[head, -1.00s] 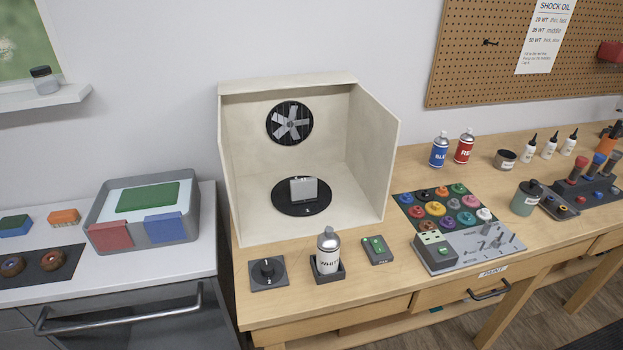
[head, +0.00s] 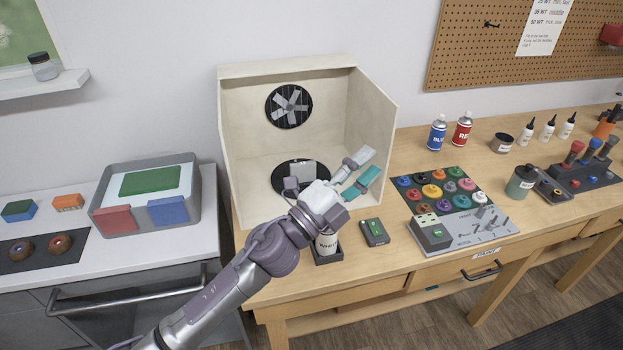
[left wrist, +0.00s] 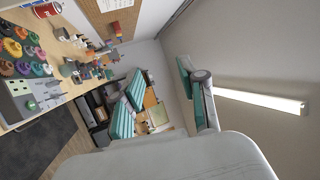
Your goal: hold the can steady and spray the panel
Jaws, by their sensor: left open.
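The white spray can (head: 325,245) stands upright in its dark holder (head: 328,259) at the front of the bench. My left arm and gripper hide its upper part. The grey panel (head: 303,170) stands on the black turntable (head: 284,180) inside the spray booth, partly hidden by my gripper. My left gripper (head: 364,168) is open and empty, above and beyond the can, at the booth's open front. Its teal finger pads also show in the left wrist view (left wrist: 160,92), with nothing between them. My right gripper is not in view.
The booth (head: 375,145) has a fan (head: 288,106) in its back wall. A dark switch box (head: 374,232) lies right of the can. A grey tray (head: 193,205) sits on the left counter.

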